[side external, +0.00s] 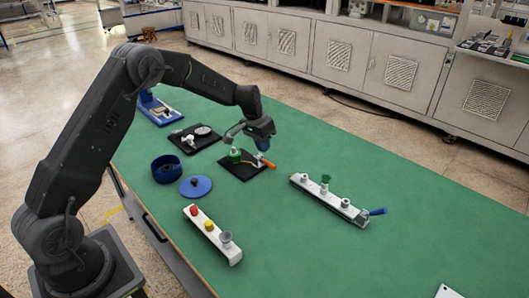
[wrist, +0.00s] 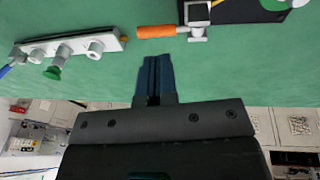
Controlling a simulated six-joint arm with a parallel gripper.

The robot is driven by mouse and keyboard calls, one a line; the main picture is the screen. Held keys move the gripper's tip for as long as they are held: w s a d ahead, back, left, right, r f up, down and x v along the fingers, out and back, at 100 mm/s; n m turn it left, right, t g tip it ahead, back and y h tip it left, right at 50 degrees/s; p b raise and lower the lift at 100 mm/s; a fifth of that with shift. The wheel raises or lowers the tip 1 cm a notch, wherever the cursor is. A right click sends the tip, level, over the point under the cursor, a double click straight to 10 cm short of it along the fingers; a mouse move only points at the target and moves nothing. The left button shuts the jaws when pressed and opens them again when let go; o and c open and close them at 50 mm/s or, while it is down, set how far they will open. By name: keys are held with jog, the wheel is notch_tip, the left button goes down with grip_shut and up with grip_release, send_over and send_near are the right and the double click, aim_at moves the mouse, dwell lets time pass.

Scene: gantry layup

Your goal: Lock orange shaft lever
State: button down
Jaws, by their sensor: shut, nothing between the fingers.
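The orange lever (side external: 269,164) sticks out from the right side of a small black plate (side external: 241,172) in the side external view. In the wrist view the orange lever (wrist: 156,31) lies near level, joined at its right end to a white and metal shaft fitting (wrist: 198,20). My gripper (side external: 263,148) is just above the lever and fitting. In the wrist view its dark blue fingers (wrist: 155,65) are closed together with nothing between them, and their tips are near the lever, with contact unclear. A green part (side external: 234,155) sits on the same plate.
A white rail (side external: 315,192) with several fittings and a blue lever (side external: 378,212) lies to the right. A rail with red and yellow knobs (side external: 208,226), a blue round container (side external: 166,169) and a blue disc (side external: 195,186) are nearer. The right side of the green table is mostly clear.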

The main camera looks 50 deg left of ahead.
jog(key=d+v, duration=0.1)
jog(key=v, duration=0.9)
jog(key=shift+d+r, duration=0.15)
jog(key=shift+d, duration=0.05)
jog(key=s+d+r+t+y, duration=0.1)
jog(key=s+d+r, duration=0.2)
jog(key=s+r, duration=0.35)
jog(key=s+d+r, duration=0.4)
jog(key=s+r, duration=0.1)
jog(key=s, duration=0.2)
jog(key=s+d+t, duration=0.1)
jog(key=s+d, duration=0.1)
jog(key=s, duration=0.8)
jog(key=s+d+f+t, duration=0.1)
jog(key=s, duration=0.9)
jog(key=shift+d+y, duration=0.3)
jog(key=shift+d, duration=0.1)
